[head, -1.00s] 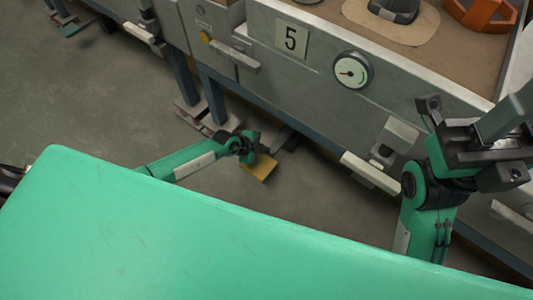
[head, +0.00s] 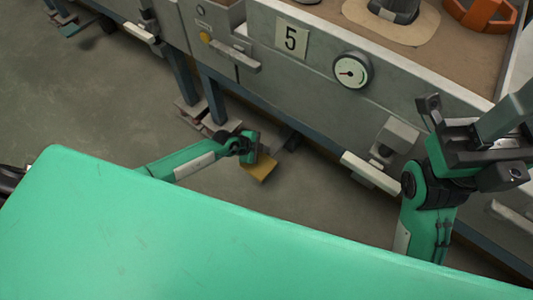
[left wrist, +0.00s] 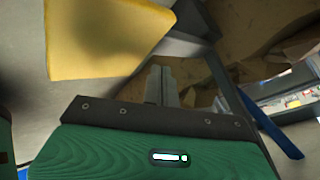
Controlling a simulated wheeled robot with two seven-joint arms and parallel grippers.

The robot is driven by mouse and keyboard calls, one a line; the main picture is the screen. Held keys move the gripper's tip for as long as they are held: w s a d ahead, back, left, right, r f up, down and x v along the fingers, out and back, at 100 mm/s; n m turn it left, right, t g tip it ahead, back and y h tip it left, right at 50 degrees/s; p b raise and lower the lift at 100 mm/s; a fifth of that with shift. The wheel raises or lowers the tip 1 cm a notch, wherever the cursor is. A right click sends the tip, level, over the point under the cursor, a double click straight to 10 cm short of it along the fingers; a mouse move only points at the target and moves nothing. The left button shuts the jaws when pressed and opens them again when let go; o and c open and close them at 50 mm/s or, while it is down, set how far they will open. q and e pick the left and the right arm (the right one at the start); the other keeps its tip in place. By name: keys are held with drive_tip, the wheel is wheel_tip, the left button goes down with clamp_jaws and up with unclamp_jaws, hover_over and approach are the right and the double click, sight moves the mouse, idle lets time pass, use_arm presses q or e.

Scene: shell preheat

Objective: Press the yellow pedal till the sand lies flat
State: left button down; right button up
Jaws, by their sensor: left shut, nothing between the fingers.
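The yellow pedal (head: 261,169) is low near the floor, under the front of the grey machine. It also shows large at the upper left of the left wrist view (left wrist: 105,38). My left gripper (head: 252,148) is shut and empty at the pedal's far-left edge; I cannot tell whether it touches. Its grey fingers show in the left wrist view (left wrist: 164,84), to the right of the pedal. Brown sand (head: 435,48) lies in the box on top, only partly in view. My right gripper (head: 472,145) is at the right; its fingertips are unclear.
A round gauge (head: 352,71) and a number 5 plate (head: 291,38) are on the machine front. A grey-and-black object (head: 397,10) stands on a pale tan patch, beside an orange piece (head: 480,12). Blue legs (head: 211,95) stand left of the pedal.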

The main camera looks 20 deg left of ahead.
use_arm(q)
drive_tip(key=shift+f, duration=0.2)
drive_tip(key=shift+f, duration=0.2)
